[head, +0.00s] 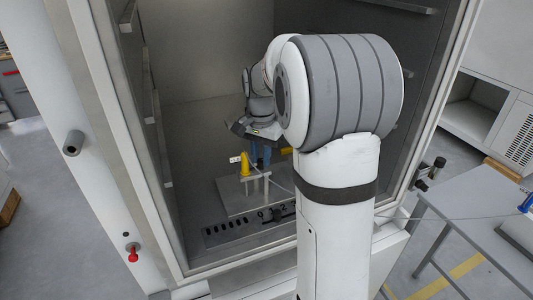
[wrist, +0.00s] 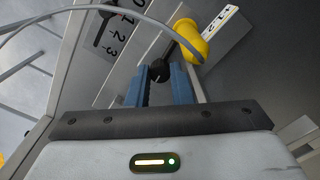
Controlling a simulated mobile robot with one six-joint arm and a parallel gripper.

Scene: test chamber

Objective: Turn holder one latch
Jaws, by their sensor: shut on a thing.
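My gripper (wrist: 160,75) has blue fingers, shut on a small dark knob (wrist: 159,69), which looks like the holder's latch. The fingers hide part of it. A yellow rounded piece (wrist: 190,38) is just beyond the fingertips, slightly right, with a dark rod running to it. A white label strip (wrist: 218,27) with dark marks is beside it. In the head view my gripper (head: 262,160) points down inside the chamber, beside the yellow piece (head: 246,163). The arm hides part of the area, and the knob cannot be made out there.
A grey metal plate (head: 232,204) lies on the chamber floor below the gripper. A dark numbered strip with slots (head: 228,231) is at its front. A thin cable (wrist: 92,12) arcs close to the yellow piece. The chamber wall (head: 155,120) stands left.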

